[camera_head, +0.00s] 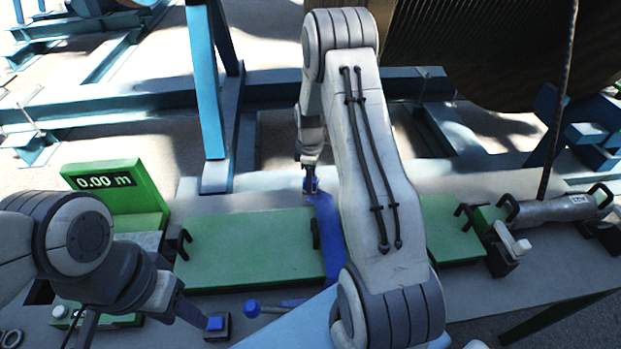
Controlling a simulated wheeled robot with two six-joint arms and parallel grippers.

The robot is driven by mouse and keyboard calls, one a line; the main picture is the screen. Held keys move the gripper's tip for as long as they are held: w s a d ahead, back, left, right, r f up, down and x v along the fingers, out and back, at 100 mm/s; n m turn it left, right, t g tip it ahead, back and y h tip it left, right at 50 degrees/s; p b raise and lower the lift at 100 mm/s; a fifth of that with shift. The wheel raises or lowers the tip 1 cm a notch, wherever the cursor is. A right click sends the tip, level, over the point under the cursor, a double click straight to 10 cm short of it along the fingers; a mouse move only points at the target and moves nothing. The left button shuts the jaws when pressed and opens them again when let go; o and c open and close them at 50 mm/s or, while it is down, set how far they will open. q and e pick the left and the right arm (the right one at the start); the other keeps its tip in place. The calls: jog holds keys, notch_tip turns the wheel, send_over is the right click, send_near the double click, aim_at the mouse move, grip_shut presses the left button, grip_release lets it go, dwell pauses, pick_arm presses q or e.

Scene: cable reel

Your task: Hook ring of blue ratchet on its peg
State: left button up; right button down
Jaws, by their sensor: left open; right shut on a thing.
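My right arm crosses the middle of the view, and its gripper (310,182) is shut on the upper end of a blue part at the far edge of the green panels. A blue strap-like piece (326,228) runs down from there and passes partly behind my arm. I take it for the blue ratchet; its ring and peg cannot be made out. A blue handle with a round knob (253,308) lies in front, its right end hidden by my arm. My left gripper (190,313) is open at the lower left, close to a dark block with a blue top (215,325).
Green panels with black hooks (250,250) cover the bench middle. A grey cylinder tool (555,209) and dark cable (561,100) are at right. Blue frame beams (208,90) and a large reel (490,45) stand behind.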

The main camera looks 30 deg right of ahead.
jog(key=shift+f+b, duration=1.25)
jog(key=shift+f, duration=0.6)
jog(key=shift+r, duration=0.2)
jog(key=shift+d+f, duration=0.1)
jog(key=shift+f, duration=0.1)
jog(key=shift+f+b, duration=1.2)
jog(key=shift+f, duration=0.95)
dwell(0.9)
jog(key=c, duration=0.5)
grip_release()
